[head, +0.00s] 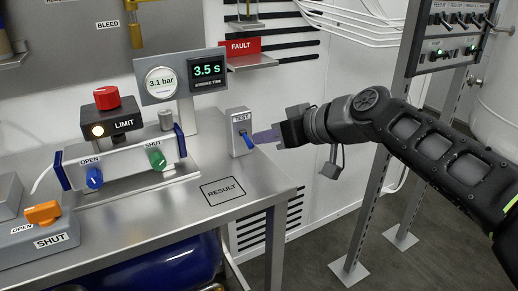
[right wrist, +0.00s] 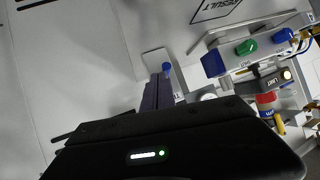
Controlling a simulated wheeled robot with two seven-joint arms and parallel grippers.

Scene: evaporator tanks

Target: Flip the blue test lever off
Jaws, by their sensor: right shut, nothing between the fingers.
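The blue test lever (head: 248,141) sits on a small grey box (head: 238,122) labelled TEST at the back right of the steel bench. In the head view the lever slants downward and to the right. My right gripper (head: 257,137) is shut and empty, with its fingertips right beside the lever. In the right wrist view the shut fingers (right wrist: 160,82) end close to the blue lever (right wrist: 167,67); I cannot tell whether they touch it. My left gripper is not in view.
A gauge panel (head: 180,76) reads 3.1 bar and 3.5 s. A fixture with a blue knob (head: 94,177) and a green knob (head: 157,160) stands on the bench, with an orange handle (head: 43,213) at front left. The RESULT square (head: 222,190) is clear. A rack post (head: 367,205) stands at right.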

